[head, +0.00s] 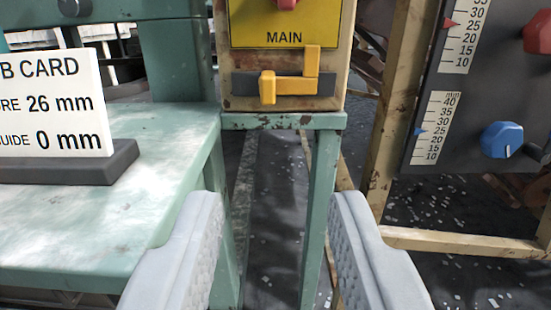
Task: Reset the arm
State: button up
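My gripper (277,255) is in the lower middle of the head view. Its two grey, ridged fingers stand wide apart, with nothing between them. The rest of my arm is out of view. Beyond the fingers is a yellow MAIN panel (251,24) with a red part (289,3) cut off at the top edge. Below it a yellow latch or lever (290,80) sits on a dark slotted bar. The fingers are apart from all of these.
A dark panel (475,125) on the right has scales, a red knob (538,32) and a blue knob (501,140). Pale debris litters the dark floor.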

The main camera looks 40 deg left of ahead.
jog(key=s+a+r+m+t+h, duration=0.1)
jog(key=s+a+r+h, duration=0.2)
jog(key=r, duration=0.7)
jog(key=s+a+r+m+t+h, duration=0.1)
jog(key=s+r+t+h, duration=0.3)
jog(key=r, duration=0.6)
jog(key=s+a+r+m+g+h, duration=0.15)
jog(key=s+r, duration=0.25)
jog(key=r, duration=0.6)
jog(key=s+a+r+m, duration=0.1)
jog(key=s+a+r, duration=0.1)
jog(key=s, duration=0.7)
jog(key=s+a+r+m+h, duration=0.1)
jog(key=s+a+r, duration=0.1)
jog(key=s, duration=0.8)
jog(key=s+a+r+m+h, duration=0.1)
jog(key=s+r, duration=0.3)
jog(key=s, duration=0.5)
jog(key=shift+s+a+m+g, duration=0.25)
jog(key=shift+a+m+g, duration=0.1)
jog(key=shift+a, duration=0.55)
jog(key=shift+a+r, duration=0.1)
